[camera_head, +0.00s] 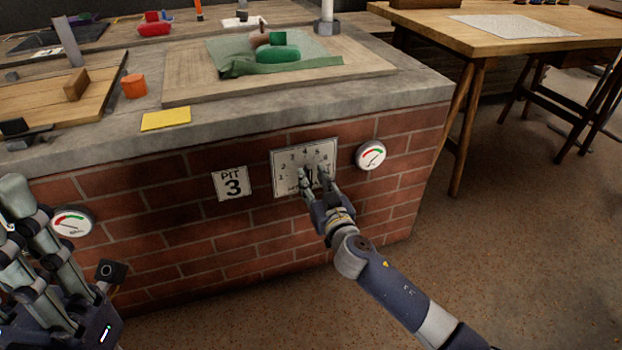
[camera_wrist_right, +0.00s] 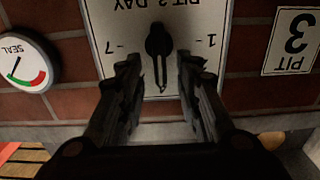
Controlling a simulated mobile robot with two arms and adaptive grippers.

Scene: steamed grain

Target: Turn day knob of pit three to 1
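The pit three day dial plate (camera_head: 283,181) is a white panel on the brick wall, numbered in an arc. In the right wrist view the plate (camera_wrist_right: 103,22) appears upside down, with 1 at right and 7 at left. My right gripper (camera_head: 315,173) is open in front of the plate. Its fingers (camera_wrist_right: 160,64) stand either side of the knob, with gaps visible. My left gripper (camera_head: 35,235) is at the left edge, away from the dial; its opening is unclear.
A PIT 3 sign (camera_head: 232,184) is left of the plate, and a round SEAL gauge (camera_head: 370,155) is right of it. Another gauge (camera_head: 72,221) is near my left gripper. The concrete ledge (camera_head: 225,120) overhangs the wall, with a yellow card (camera_head: 166,119) on it.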

